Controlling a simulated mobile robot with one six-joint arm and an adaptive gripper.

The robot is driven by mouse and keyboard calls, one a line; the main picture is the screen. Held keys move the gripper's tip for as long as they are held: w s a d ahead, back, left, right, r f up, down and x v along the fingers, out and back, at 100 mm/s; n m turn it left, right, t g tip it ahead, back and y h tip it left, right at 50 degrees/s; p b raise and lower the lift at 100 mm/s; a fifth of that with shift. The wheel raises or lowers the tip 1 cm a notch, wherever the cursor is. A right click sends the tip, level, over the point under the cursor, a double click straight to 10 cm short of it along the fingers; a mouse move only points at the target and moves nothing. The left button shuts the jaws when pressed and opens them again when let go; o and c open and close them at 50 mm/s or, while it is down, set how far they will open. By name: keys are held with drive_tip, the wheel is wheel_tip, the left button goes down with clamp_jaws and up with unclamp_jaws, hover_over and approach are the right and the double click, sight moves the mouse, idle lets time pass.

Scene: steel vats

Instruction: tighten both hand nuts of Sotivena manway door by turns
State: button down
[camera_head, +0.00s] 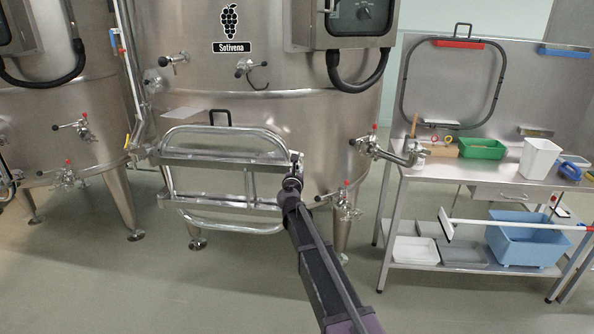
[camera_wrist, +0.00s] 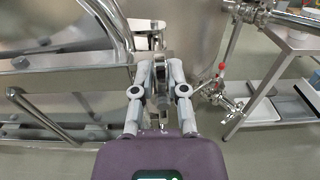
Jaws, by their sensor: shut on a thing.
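The Sotivena vat (camera_head: 300,120) stands in the middle of the head view. Its manway door (camera_head: 222,159), with a rectangular tubular frame, is low on the front. My gripper (camera_head: 293,178) is at the right edge of the door. In the wrist view, my gripper (camera_wrist: 160,78) has both fingers closed around a small metal part, which looks like a hand nut (camera_wrist: 160,70). The fingers hide much of it. The door's rails (camera_wrist: 62,65) show to its left. I cannot make out the other hand nut clearly.
A valve with a red knob (camera_head: 346,206) is close to the right of my gripper. A steel bench (camera_head: 470,178) with a green tray (camera_head: 481,148) and a blue tub (camera_head: 525,240) stands at the right. The floor in front is clear.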

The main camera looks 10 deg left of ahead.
drive_tip(key=shift+a, duration=0.4)
drive_tip(key=shift+m, duration=0.5)
drive_tip(key=m, duration=0.2)
drive_tip(key=shift+d+f+m, duration=0.1)
drive_tip(key=shift+d+m, duration=0.2)
drive_tip(key=m, duration=0.3)
drive_tip(key=shift+d+f+m, duration=0.15)
drive_tip(key=shift+d+m, duration=0.15)
drive_tip(key=shift+d, duration=0.05)
wheel_tip(320, 180, down, 3)
drive_tip(key=m+b, duration=0.3)
drive_tip(key=m, duration=1.6)
drive_tip(key=shift+d+f+b, duration=0.1)
drive_tip(key=shift+d+b, duration=0.05)
drive_tip(key=shift+b, duration=0.2)
